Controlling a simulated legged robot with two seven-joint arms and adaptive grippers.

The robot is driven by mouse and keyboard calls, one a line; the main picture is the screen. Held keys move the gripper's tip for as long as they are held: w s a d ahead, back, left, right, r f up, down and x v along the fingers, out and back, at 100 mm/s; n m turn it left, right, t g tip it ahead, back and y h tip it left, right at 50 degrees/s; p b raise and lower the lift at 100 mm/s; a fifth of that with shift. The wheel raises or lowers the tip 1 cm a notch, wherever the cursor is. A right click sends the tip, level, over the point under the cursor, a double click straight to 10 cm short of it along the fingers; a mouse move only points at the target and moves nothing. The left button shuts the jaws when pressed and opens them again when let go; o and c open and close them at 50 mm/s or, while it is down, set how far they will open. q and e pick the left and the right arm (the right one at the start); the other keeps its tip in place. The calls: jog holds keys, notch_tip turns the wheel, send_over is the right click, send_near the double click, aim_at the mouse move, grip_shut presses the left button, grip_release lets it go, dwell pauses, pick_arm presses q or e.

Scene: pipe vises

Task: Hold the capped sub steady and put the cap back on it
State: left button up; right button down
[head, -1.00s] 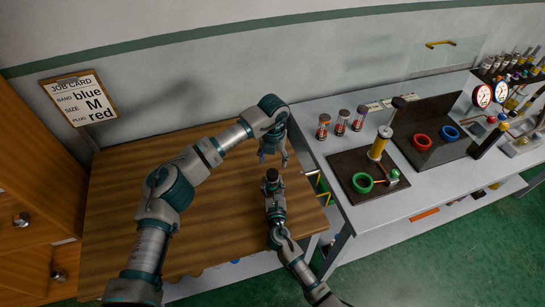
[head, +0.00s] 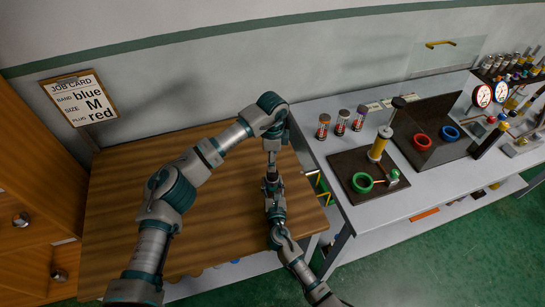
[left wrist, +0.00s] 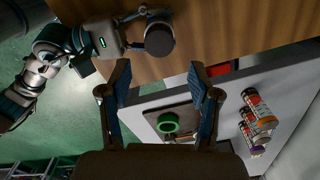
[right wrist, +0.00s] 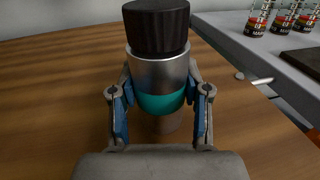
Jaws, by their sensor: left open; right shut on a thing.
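The capped sub (right wrist: 162,72) is a silver cylinder with a teal band. A black ridged cap (right wrist: 157,27) sits on its top in the right wrist view. My right gripper (right wrist: 162,108) is shut around the sub's lower part and holds it upright above the wooden table. My left gripper (head: 271,163) is open and empty, just above the cap in the head view, where it partly hides the cap. In the left wrist view the cap's round top (left wrist: 160,40) lies beyond the open fingertips (left wrist: 160,95), apart from them. Whether the cap is fully seated I cannot tell.
The wooden table (head: 130,200) is otherwise clear. A grey bench (head: 330,165) to the right holds several small jars (head: 341,123), a dark board (head: 350,163) with a green ring (head: 362,182), and red and blue rings. A job card (head: 80,97) hangs on the wall.

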aim_at(272, 183)
pick_arm(q)
jog(key=shift+f, duration=4.05)
